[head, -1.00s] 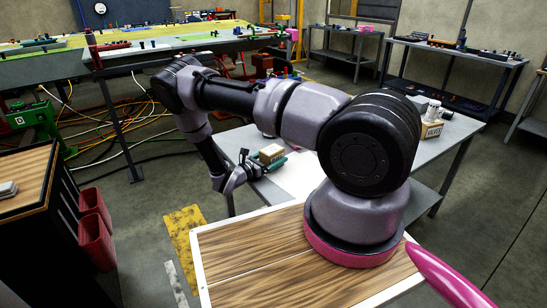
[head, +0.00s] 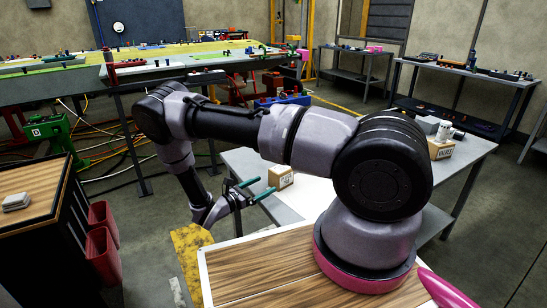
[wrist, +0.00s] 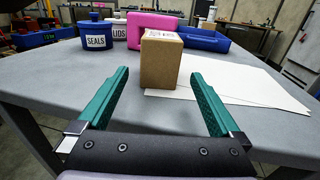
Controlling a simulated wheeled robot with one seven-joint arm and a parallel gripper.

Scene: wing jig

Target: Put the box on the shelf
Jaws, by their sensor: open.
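A brown cardboard box (head: 280,178) with a white label on top stands upright on the grey table (head: 240,160). In the wrist view the box (wrist: 160,62) is centred ahead of my fingers. My gripper (head: 267,184) is open and empty, with green fingers pointing at the box. In the wrist view the fingertips (wrist: 160,74) are spread wider than the box, which seems to stand at or just beyond them. A second labelled box (head: 440,150) stands at the table's right. The table has a lower shelf (head: 432,224); which shelf is meant I cannot tell.
Shelved benches (head: 460,72) stand at the back right. A wooden cabinet (head: 35,190) is at left.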

